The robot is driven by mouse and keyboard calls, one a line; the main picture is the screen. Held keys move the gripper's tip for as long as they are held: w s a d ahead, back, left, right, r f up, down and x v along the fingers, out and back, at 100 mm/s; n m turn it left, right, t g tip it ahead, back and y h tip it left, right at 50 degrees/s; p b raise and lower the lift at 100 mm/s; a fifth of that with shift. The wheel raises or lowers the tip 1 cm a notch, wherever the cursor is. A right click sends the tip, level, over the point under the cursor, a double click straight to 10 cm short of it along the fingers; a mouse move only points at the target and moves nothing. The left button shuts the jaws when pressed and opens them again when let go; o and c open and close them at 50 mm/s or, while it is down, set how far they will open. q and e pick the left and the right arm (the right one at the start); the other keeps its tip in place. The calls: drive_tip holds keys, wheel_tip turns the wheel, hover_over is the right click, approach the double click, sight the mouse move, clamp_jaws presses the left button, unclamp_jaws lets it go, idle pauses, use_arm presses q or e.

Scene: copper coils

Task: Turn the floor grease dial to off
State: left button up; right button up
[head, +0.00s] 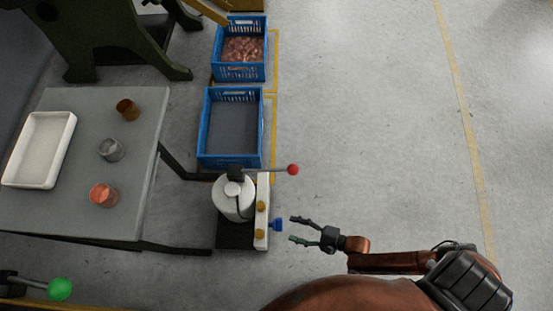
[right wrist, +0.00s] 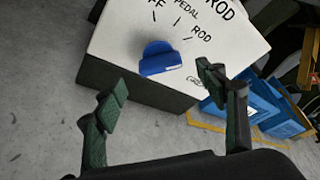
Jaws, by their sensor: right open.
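The blue dial (head: 277,225) sticks out from the right side of the white panel (head: 262,235) on the grease unit. In the right wrist view the blue dial (right wrist: 158,58) is below printed marks reading "PEDAL", "ROD" and a partly cut-off "FF". I cannot tell which mark it points to. My right gripper (head: 292,229) is open and empty, just right of the dial. In the right wrist view its fingers (right wrist: 163,78) spread to either side of the dial, apart from it. My left gripper is not in view.
A red-knobbed lever (head: 292,169) sticks out above the dial. Blue crates (head: 203,135) stand behind the white canister (head: 228,205). A grey table (head: 65,215) with a white tray (head: 68,138) and several coils is at left. A green-knobbed lever (head: 60,289) is lower left. Floor at right is clear.

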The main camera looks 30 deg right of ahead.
sight(281, 226)
drive_tip(key=b+x, duration=0.2)
drive_tip(key=x, duration=0.4)
drive_tip(key=shift+f, duration=0.15)
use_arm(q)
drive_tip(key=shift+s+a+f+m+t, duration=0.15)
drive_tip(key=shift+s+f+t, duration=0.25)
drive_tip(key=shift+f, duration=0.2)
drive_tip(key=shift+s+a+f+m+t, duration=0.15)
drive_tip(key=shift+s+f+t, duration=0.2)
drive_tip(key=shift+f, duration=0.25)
use_arm(e)
drive_tip(key=shift+w+a, duration=0.3)
drive_tip(key=shift+w, duration=0.05)
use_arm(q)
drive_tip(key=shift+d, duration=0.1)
use_arm(e)
drive_tip(key=shift+c, duration=0.2)
drive_tip(key=c, duration=1.1)
